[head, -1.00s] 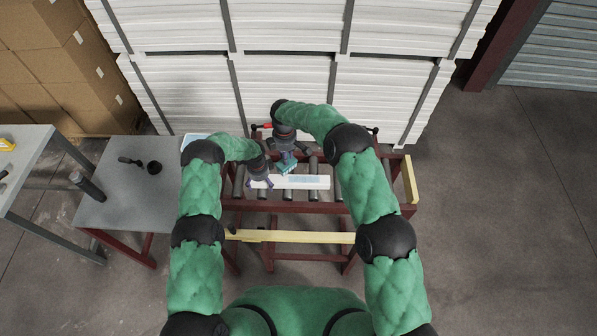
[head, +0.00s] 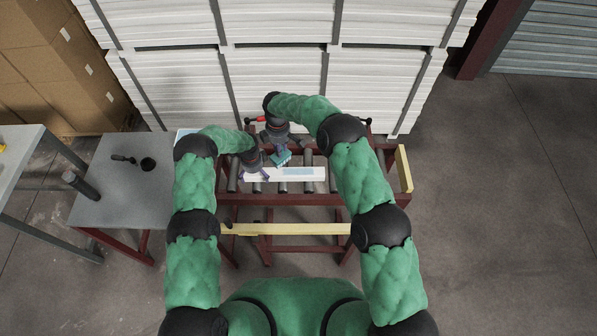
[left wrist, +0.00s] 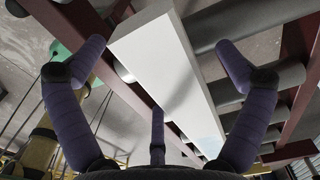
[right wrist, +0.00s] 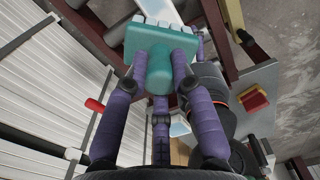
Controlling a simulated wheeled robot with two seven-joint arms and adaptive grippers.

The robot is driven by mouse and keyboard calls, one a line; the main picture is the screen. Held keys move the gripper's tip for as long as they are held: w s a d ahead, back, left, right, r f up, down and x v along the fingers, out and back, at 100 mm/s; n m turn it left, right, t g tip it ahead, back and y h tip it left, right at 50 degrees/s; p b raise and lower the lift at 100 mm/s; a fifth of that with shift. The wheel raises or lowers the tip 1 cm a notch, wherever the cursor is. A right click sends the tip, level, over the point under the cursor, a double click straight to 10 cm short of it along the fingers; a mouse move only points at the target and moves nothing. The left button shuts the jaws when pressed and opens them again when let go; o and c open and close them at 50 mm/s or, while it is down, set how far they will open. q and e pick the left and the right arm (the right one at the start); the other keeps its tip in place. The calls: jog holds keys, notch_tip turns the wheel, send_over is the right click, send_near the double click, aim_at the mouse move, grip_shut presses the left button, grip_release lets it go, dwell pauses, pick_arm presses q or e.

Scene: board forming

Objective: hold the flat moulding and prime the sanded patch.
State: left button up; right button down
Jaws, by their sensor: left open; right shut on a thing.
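The flat moulding (head: 312,175) is a white bar lying across the roller stand, with a pale blue patch (head: 298,171) on its right part. My left gripper (head: 259,175) is open at the moulding's left end. In the left wrist view its fingers (left wrist: 160,75) stand spread on either side of the moulding (left wrist: 165,60), with visible gaps. My right gripper (head: 281,155) is shut on a teal brush-like tool (right wrist: 150,40), held just behind the moulding in the head view. Whether the tool touches the moulding cannot be told.
The roller stand has a dark red frame (head: 290,198) and a yellow front bar (head: 285,229). A grey side table (head: 115,195) at left holds a black cup (head: 148,164) and a dark tool (head: 122,158). White stacked boards (head: 180,90) stand close behind.

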pick_arm(q)
notch_tip(320, 180, up, 12)
dwell(0.6)
dwell(0.5)
